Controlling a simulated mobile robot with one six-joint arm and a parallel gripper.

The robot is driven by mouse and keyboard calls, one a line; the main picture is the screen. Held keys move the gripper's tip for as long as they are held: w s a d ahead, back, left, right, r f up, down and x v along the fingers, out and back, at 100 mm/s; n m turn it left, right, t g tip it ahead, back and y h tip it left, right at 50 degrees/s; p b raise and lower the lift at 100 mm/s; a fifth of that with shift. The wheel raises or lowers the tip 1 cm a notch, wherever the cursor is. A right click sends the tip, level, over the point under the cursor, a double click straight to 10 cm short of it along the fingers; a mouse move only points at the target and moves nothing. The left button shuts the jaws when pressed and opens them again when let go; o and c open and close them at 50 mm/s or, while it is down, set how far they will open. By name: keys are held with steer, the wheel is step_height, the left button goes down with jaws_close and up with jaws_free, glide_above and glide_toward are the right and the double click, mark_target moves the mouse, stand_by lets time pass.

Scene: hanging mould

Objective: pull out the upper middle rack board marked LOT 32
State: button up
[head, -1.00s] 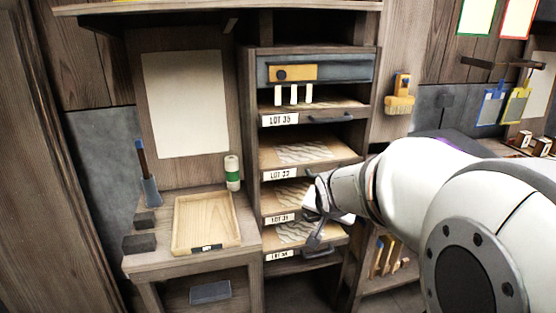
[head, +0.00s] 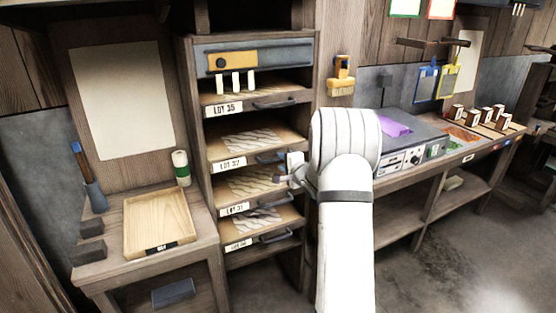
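The LOT 32 board (head: 233,147) is the second board from the top in the wooden rack. It carries wavy pale pieces, a white label (head: 230,163) at its front left and a dark handle (head: 272,157) at its front right. It sits in its slot, roughly level with its neighbours. My gripper (head: 287,173) is at the rack's right side, close to the right end of that handle and just above the LOT 31 board. The fingers are small and partly hidden by my arm, so I cannot tell whether they touch the handle or are open.
The LOT 35 board (head: 225,104) is above; the LOT 31 board (head: 235,202) and another board (head: 245,235) are below, with similar handles. A side table (head: 200,255) with a wooden tray (head: 128,240) stands left. A workbench (head: 405,178) runs right. Floor is clear at lower right.

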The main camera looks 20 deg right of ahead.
mark_target(279, 160)
steer(key=x, duration=0.4)
steer(key=shift+c, duration=0.4)
jaws_close()
